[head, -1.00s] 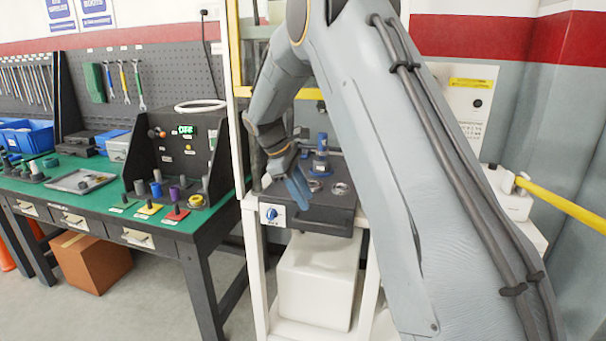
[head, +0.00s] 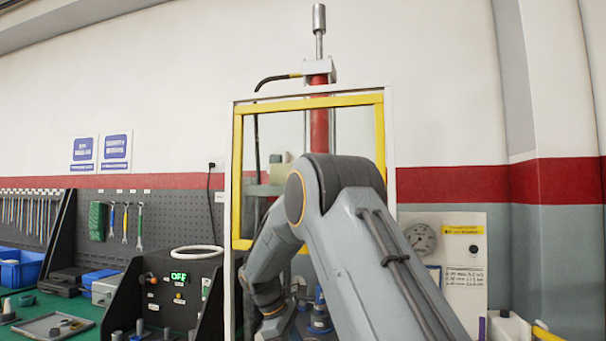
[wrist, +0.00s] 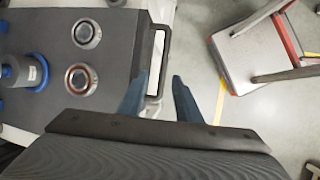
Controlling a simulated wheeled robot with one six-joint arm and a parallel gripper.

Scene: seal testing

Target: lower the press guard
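The press guard (head: 238,175) is a clear panel in a yellow frame, raised inside the white press frame. Its top bar is near the top of that frame and its lower bar (head: 242,244) is well above the fixture; my arm hides part of it. My gripper (wrist: 160,78) shows in the wrist view with its two blue fingers apart and nothing gripped.
The plate carries a blue-and-grey cylinder (wrist: 22,72) and two round sockets (wrist: 85,33). A dark control box (head: 170,285) with a green display stands left of the press. A pressure gauge (head: 420,238) is on the right panel. In the wrist view, a stool-like object (wrist: 255,50) stands on the floor.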

